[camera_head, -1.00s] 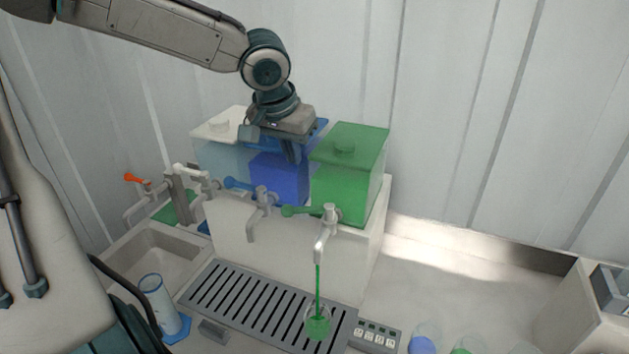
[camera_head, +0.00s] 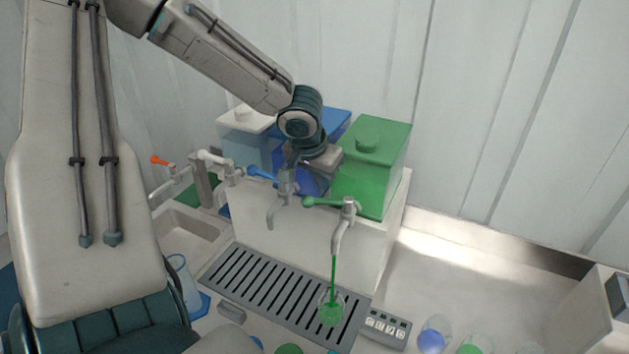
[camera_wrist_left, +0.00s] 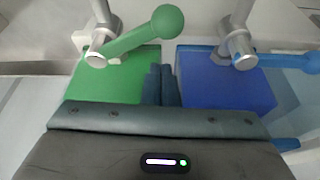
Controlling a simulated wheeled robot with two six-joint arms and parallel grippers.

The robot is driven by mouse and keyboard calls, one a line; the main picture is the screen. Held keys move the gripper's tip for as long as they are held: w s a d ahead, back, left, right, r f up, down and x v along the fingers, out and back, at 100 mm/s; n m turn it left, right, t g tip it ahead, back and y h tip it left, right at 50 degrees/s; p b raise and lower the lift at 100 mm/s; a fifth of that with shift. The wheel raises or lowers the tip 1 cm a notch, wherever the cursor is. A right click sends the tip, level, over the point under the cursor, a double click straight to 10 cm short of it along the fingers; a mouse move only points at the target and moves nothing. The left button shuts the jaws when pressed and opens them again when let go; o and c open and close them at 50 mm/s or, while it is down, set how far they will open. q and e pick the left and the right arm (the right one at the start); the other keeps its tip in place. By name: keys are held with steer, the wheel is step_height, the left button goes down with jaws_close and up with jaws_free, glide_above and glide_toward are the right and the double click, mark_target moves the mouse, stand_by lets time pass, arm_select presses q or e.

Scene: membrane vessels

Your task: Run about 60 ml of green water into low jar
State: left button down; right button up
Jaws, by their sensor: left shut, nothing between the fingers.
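The green tank (camera_head: 373,160) stands at the right of three tanks. Its tap (camera_head: 345,215) has a green lever (camera_head: 322,202) pointing left. A thin green stream (camera_head: 333,278) runs from the spout into a clear low jar (camera_head: 331,313) on the drip tray, with green water in it. My left gripper (camera_head: 291,158) is in front of the blue tank, near the taps; its fingertips are partly hidden. In the left wrist view its fingers (camera_wrist_left: 161,84) are together and empty, apart from the green lever (camera_wrist_left: 148,36). My right gripper is out of view.
The blue tap (camera_head: 284,190) is close to my gripper. The slotted drip tray (camera_head: 262,290) carries the jar, with a button panel (camera_head: 385,326) at its right. A sink (camera_head: 187,225) is at left. Vessels (camera_head: 434,335) stand at the lower right.

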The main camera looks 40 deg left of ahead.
mark_target(310, 197)
arm_select(q)
steer(key=s, duration=0.2)
steer(key=s+b, duration=0.1)
steer(key=shift+d+f+n, duration=0.3)
steer(key=shift+d+f, duration=0.05)
steer(key=shift+f, duration=0.05)
steer(key=shift+s+d+r+n+b, duration=0.15)
steer(key=shift+s+n+b, duration=0.15)
steer(key=shift+s+b, duration=0.15)
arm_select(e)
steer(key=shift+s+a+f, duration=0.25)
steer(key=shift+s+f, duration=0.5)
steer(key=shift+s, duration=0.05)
arm_select(q)
steer(key=shift+r, duration=0.1)
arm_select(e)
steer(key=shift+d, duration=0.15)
arm_select(q)
steer(key=shift+s+r, duration=0.1)
steer(key=shift+r, duration=0.4)
steer(key=b+v, duration=0.1)
steer(key=v, duration=0.8)
steer(key=shift+d+r, duration=0.3)
steer(key=shift+r, duration=0.05)
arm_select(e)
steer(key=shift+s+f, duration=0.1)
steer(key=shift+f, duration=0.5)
arm_select(q)
steer(key=shift+s, duration=0.1)
